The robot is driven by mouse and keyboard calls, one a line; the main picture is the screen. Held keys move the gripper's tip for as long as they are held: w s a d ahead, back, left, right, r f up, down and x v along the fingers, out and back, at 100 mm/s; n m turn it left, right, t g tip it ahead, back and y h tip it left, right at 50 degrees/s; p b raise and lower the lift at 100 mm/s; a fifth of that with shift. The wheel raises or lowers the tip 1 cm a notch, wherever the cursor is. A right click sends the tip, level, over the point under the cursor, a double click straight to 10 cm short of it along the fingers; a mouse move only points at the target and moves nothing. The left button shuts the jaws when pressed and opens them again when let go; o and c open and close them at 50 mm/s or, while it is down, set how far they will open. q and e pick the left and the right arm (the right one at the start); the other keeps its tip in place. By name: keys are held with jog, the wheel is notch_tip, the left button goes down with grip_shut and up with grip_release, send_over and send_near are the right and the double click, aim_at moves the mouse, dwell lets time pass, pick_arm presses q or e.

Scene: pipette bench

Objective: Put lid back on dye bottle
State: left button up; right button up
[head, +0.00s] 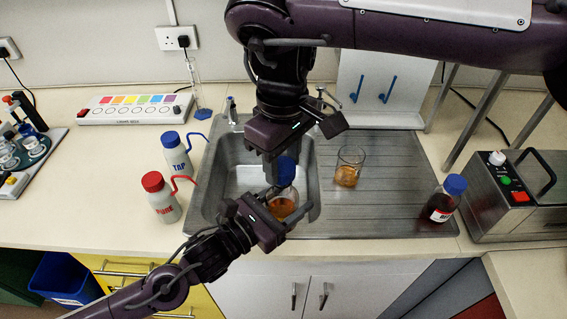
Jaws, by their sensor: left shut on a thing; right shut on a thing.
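A clear bottle with orange liquid (283,208) is over the sink, near its front right. My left gripper (284,199) reaches it from the lower left and is shut on it, partly covering it. A blue lid (286,172) is directly above the bottle. My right gripper (284,162) comes down from above and is shut on the lid. The lid is close over the bottle's neck; the grippers hide whether they touch.
The steel sink (212,190) has a drainer with a beaker of orange liquid (348,168). A dark, blue-capped bottle (446,197) stands at right by a grey machine (525,195). Two wash bottles, TAP (176,158) and PURE (160,198), stand left.

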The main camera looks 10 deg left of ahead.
aim_at(282, 203)
jog(key=shift+f, duration=0.9)
jog(key=shift+f, duration=0.5)
jog(key=shift+f, duration=0.1)
jog(key=m, duration=1)
jog(key=shift+a, duration=0.1)
jog(key=shift+s, duration=0.1)
jog(key=o, duration=0.9)
jog(key=shift+o, duration=0.2)
